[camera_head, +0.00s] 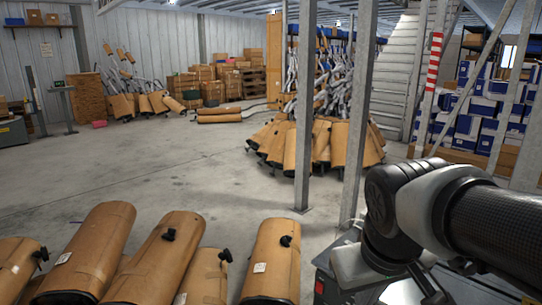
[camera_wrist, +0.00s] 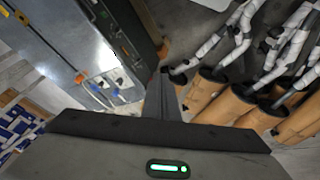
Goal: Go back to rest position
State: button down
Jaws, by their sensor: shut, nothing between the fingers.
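My gripper (camera_wrist: 162,97) shows in the wrist view as two dark fingers pressed together, shut and empty. My arm's dark and grey links come in from the right in the camera_head view, folded over the lower right. The gripper itself is not visible in that view. In the wrist view, brown mufflers (camera_wrist: 208,93) with white-wrapped pipes lie to the right of the fingers, apart from them as far as I can tell.
Large brown mufflers (camera_head: 271,262) line the lower left in the camera_head view. A muffler pile (camera_head: 327,143) stands behind steel posts (camera_head: 305,110). Blue and white boxes (camera_head: 482,105) fill the right, near stairs (camera_head: 395,75). Open concrete floor (camera_head: 150,175) lies left of centre.

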jog(key=s+r+m+p, duration=0.1)
jog(key=s+r+p, duration=0.1)
jog(key=r+p, duration=0.9)
jog(key=s+a+r+t+p, duration=0.1)
jog(key=s+r+p, duration=0.1)
jog(key=r+p, duration=0.8)
notch_tip(320, 180, up, 2)
jog(key=shift+a+r+m+y+p, duration=0.2)
jog(key=shift+m+y+p, duration=0.2)
jog(key=shift+s, duration=0.1)
